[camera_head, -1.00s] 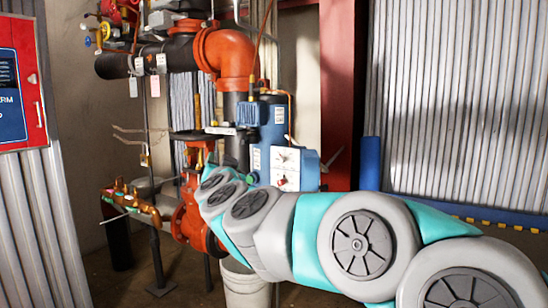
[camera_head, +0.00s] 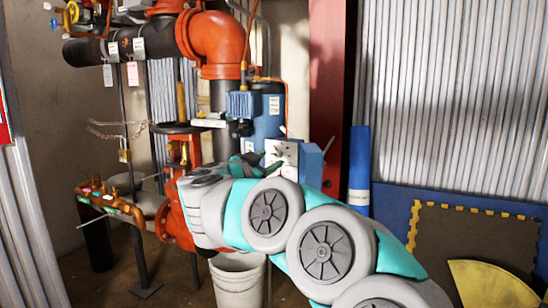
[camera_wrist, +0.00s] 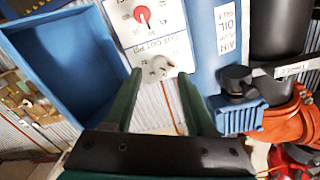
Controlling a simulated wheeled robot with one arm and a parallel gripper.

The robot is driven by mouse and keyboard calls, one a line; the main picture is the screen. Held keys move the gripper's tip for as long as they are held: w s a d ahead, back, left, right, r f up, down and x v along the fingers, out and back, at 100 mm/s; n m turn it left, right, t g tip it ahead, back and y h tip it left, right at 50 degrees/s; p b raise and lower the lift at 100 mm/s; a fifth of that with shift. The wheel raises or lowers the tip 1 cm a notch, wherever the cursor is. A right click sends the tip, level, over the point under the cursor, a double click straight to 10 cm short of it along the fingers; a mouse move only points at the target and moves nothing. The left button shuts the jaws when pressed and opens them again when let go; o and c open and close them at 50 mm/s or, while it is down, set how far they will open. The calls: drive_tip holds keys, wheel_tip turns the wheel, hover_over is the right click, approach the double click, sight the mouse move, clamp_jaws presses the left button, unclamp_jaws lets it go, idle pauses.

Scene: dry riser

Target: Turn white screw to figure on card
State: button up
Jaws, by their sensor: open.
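In the wrist view the white screw (camera_wrist: 160,66) sits on a pale card with dial marks and print (camera_wrist: 150,48), on the front of a blue box. The print is too small and tilted to read surely. A red pointer (camera_wrist: 142,14) is on a round dial above it. My gripper (camera_wrist: 160,75) is open, with its two dark green fingers to either side of the screw in the picture. I cannot tell how far the tips are from the card. In the head view my gripper (camera_head: 247,167) is by the pale front (camera_head: 284,152) of the blue box; the screw is not clear there.
An open blue door or cover (camera_wrist: 75,60) stands left of the card in the wrist view. A blue motor (camera_wrist: 238,116) and dark pipe (camera_wrist: 280,35) are on the right. In the head view a white bucket (camera_head: 238,282) is below my arm.

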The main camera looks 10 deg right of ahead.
sight(276, 156)
drive_tip(key=shift+x, duration=1.8)
clamp_jaws()
